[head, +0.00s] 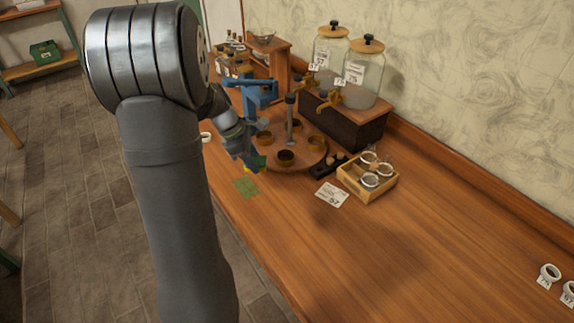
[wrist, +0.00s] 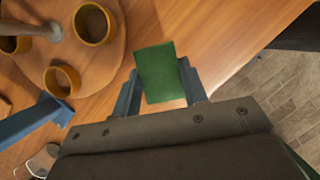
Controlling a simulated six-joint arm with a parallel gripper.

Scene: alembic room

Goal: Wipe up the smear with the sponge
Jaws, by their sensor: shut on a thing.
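My gripper (wrist: 161,86) is shut on a green sponge (wrist: 158,70), with one blue-grey finger on each side of it. In the head view the sponge (head: 258,161) shows at the end of my arm, close to the edge of the round wooden turntable. A flat, see-through green smear (head: 245,187) lies on the wooden table, near its left edge and just below the gripper in the picture. I cannot make out the smear in the wrist view. Whether the sponge touches the table is hard to tell.
The turntable (head: 300,162) carries several brass-coloured cups and a post beside the gripper. A white card (head: 331,196) and a wooden crate with jars (head: 351,184) lie to the right. Glass jars (head: 362,78) stand behind.

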